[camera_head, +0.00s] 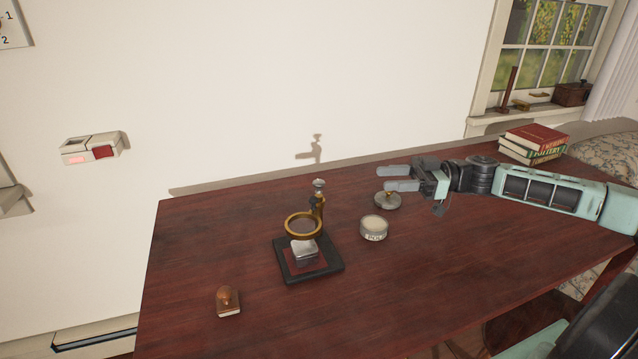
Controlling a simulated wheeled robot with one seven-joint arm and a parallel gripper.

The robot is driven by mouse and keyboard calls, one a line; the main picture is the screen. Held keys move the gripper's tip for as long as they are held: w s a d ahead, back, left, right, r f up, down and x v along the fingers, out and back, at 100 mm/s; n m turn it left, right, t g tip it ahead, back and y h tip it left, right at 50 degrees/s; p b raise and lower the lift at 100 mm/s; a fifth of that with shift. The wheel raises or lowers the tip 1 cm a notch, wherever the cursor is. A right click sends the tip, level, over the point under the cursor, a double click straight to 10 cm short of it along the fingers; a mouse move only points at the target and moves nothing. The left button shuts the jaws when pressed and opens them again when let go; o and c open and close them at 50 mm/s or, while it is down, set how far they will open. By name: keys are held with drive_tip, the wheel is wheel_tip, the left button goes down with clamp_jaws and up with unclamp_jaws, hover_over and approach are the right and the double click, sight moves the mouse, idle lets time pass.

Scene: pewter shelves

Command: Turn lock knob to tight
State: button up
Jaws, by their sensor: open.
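A small stand (309,267) with a dark base and a brass ring (303,225) is on the table. A post rises at the ring's right, with a small silver knob (319,184) at its top. I take this for the lock knob; its marks are too small to read. A silver block (305,251) sits on the base under the ring. My gripper (382,178) is open and empty, its fingers pointing left. It is right of the knob and apart from it, over the back part of the table.
A round grey lid (387,200) lies just below my gripper in the picture. A labelled tin (373,228) stands right of the stand. A wooden-handled block (228,301) is at front left. Books (534,143) are stacked at back right. The table (430,285) is clear at front right.

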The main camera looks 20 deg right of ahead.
sight(319, 181)
drive_tip(key=p+x, duration=0.2)
drive_tip(key=x, duration=1.4)
drive_tip(key=shift+a, duration=0.1)
drive_tip(key=shift+c, duration=0.2)
drive_tip(key=c, duration=0.9)
